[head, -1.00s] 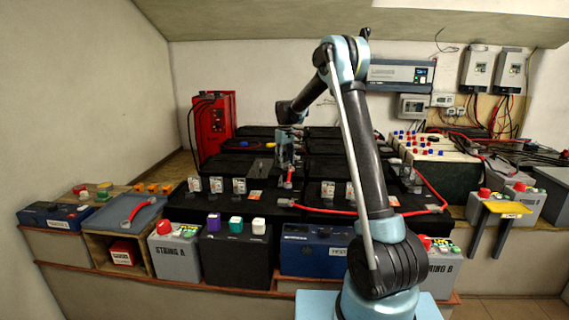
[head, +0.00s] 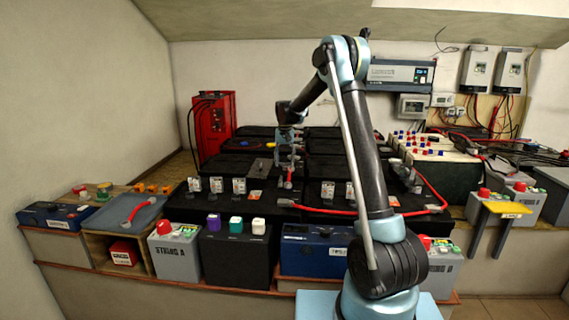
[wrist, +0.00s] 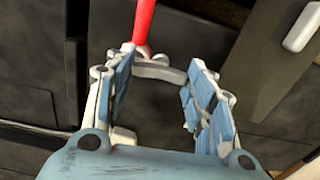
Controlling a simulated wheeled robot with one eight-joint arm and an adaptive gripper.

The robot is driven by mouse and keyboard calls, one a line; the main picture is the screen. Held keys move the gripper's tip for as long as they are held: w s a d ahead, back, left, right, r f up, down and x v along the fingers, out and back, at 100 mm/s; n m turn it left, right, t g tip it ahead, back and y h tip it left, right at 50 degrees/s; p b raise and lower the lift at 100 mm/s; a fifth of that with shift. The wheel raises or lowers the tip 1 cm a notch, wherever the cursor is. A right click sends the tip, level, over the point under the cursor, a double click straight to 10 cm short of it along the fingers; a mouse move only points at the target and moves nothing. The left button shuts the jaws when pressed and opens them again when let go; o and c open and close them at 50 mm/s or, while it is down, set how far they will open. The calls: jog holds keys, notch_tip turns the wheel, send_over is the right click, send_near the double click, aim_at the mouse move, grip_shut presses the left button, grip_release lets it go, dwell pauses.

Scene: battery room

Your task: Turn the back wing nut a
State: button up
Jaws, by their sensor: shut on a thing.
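In the wrist view a grey, slightly curved bar, which I take for the back wing nut a (wrist: 160,71), spans between the fingertips of my gripper (wrist: 160,78). The blue-padded fingers stand apart, one at each end of it. A red cable (wrist: 143,22) runs up from its left end. In the head view my gripper (head: 289,164) points down over the middle of the black battery bank (head: 322,171). A short red and grey piece (head: 289,180) shows just below it. The nut itself is too small to make out there.
A red cable (head: 325,211) loops along the front and right of the batteries. A blue-grey tray (head: 150,213) with a red link stands at the left. A red charger (head: 214,125) stands behind left. Boxes with buttons line the front, including a blue one (head: 312,250).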

jog(key=shift+w+m, duration=0.1)
jog(key=shift+m, duration=0.3)
jog(key=o, duration=1.1)
jog(key=shift+c, duration=0.2)
jog(key=shift+r, duration=0.1)
jog(key=shift+r, duration=3.85)
